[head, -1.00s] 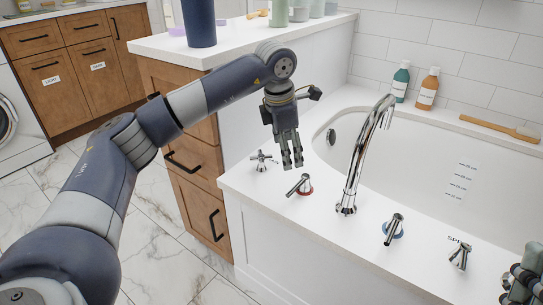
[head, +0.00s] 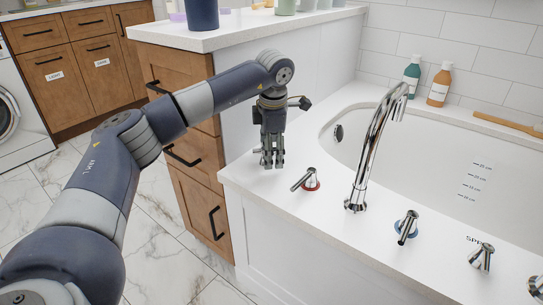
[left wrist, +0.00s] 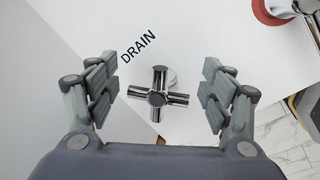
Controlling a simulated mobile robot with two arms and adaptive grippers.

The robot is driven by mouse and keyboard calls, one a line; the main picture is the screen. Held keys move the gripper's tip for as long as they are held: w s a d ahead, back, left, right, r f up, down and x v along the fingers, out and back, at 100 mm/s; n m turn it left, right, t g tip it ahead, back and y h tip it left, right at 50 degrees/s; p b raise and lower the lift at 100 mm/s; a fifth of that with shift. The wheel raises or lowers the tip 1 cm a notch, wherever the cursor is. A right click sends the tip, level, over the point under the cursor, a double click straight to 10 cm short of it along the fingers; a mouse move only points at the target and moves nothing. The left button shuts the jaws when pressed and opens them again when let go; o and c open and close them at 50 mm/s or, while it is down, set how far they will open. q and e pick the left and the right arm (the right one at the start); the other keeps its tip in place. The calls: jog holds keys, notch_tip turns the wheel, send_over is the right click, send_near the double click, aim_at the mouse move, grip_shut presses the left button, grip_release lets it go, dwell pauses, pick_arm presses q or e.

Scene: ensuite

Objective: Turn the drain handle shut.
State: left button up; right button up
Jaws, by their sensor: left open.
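The drain handle (left wrist: 158,95) is a chrome cross-shaped knob, seen from above in the left wrist view beside the printed word DRAIN. My left gripper (left wrist: 160,88) is open, with its fingers on either side of the handle and not visibly touching it. In the head view the left gripper (head: 272,160) points down at the left end of the tub deck (head: 245,185) and hides most of the handle. My right gripper is not in view.
A red-ringed lever (head: 307,180) stands right of the gripper, then the tall chrome faucet (head: 360,180) and a blue-ringed lever (head: 406,228). Another chrome handle (head: 481,257) is farther right. A wooden cabinet (head: 195,175) and counter stand left of the tub.

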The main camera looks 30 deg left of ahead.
pick_arm(q)
jog(key=shift+w+f, duration=0.1)
jog(key=shift+f, duration=0.35)
jog(key=shift+c, duration=0.5)
jog(key=c, duration=1)
jog(key=shift+o, duration=0.2)
